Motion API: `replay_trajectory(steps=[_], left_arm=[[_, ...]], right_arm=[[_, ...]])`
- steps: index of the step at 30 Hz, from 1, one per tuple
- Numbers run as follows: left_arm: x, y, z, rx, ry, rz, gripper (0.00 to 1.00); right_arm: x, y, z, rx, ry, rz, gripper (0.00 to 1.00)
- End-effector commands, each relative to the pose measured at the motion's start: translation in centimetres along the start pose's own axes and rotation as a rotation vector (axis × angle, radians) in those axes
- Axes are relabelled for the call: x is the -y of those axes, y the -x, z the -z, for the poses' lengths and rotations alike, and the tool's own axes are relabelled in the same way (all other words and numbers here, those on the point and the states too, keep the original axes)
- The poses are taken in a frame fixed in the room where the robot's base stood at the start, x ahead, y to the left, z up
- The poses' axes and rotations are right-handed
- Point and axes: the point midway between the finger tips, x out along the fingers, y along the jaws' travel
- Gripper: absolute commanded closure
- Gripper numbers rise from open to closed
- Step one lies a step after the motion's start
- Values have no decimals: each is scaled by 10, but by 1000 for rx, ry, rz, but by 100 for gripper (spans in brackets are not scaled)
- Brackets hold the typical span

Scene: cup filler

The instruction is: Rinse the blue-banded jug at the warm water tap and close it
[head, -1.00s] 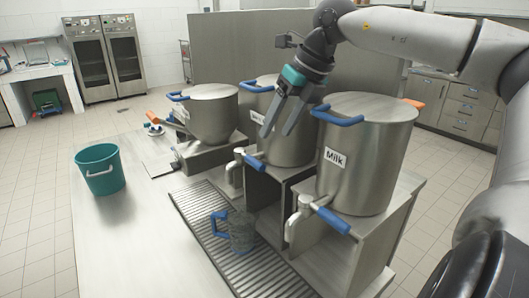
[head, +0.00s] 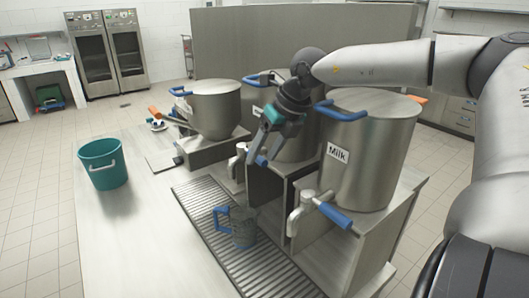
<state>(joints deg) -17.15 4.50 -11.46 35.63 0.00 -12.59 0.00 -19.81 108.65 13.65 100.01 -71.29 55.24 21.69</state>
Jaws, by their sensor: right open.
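The jug (head: 243,229), greyish and see-through with a blue handle, stands upright on the slotted drain grate (head: 205,210), in front of the middle tank. Its band is hard to make out. No water stream is visible. My left gripper is out of view.
The Milk tank (head: 365,160), with a blue-levered tap (head: 305,212), stands at right. A smaller pot (head: 214,108) stands at back left. A teal bucket (head: 102,165) is on the counter at left. The counter front (head: 135,245) is clear.

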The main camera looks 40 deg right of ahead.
Motion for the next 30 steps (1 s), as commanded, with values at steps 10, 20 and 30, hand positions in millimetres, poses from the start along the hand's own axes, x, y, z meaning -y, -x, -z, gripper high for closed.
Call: replay_trajectory(steps=[10, 20, 30], left_arm=[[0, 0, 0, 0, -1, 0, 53], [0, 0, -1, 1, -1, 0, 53], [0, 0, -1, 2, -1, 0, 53]], right_arm=[[0, 0, 0, 0, 0, 0, 51], [0, 0, 0, 0, 0, 0, 88], [0, 0, 0, 0, 0, 1, 100]])
